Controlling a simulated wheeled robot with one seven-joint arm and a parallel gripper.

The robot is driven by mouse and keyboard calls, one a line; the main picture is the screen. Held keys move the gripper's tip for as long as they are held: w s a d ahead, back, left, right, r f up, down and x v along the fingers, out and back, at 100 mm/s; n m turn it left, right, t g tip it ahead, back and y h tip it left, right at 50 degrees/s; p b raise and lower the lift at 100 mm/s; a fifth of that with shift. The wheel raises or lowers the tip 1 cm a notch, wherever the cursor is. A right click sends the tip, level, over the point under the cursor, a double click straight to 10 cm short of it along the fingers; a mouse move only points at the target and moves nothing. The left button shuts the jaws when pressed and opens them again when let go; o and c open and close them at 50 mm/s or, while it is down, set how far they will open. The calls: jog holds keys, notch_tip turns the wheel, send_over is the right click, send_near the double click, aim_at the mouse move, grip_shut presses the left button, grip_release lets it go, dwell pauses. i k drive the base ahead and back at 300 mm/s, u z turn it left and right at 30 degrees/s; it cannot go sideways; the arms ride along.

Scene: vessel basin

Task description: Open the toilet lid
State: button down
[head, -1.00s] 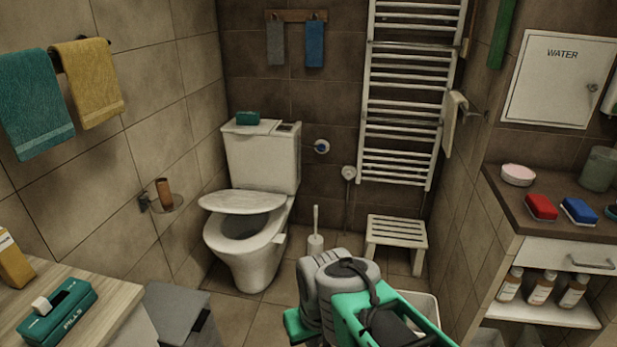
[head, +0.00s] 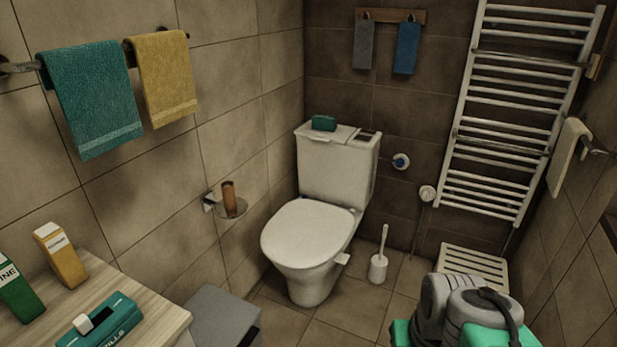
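The cistern (head: 336,168) rises behind the lid, with a small teal box (head: 324,123) on top. Grey and green parts of my arm show at the bottom right, apart from the toilet. My gripper is outside the picture, so its fingers are hidden.
A toilet brush (head: 379,260) stands right of the bowl. A white slatted stool (head: 473,265) is behind my arm. A grey bin (head: 222,318) and a wooden counter (head: 150,312) are at lower left. A paper-roll holder (head: 233,207) juts from the left wall.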

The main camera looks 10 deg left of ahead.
aim_at(305, 233)
jog(key=u, duration=0.4)
jog(key=i, duration=0.7)
jog(key=u, duration=1)
jog(key=i, duration=0.3)
jog(key=u, duration=0.25)
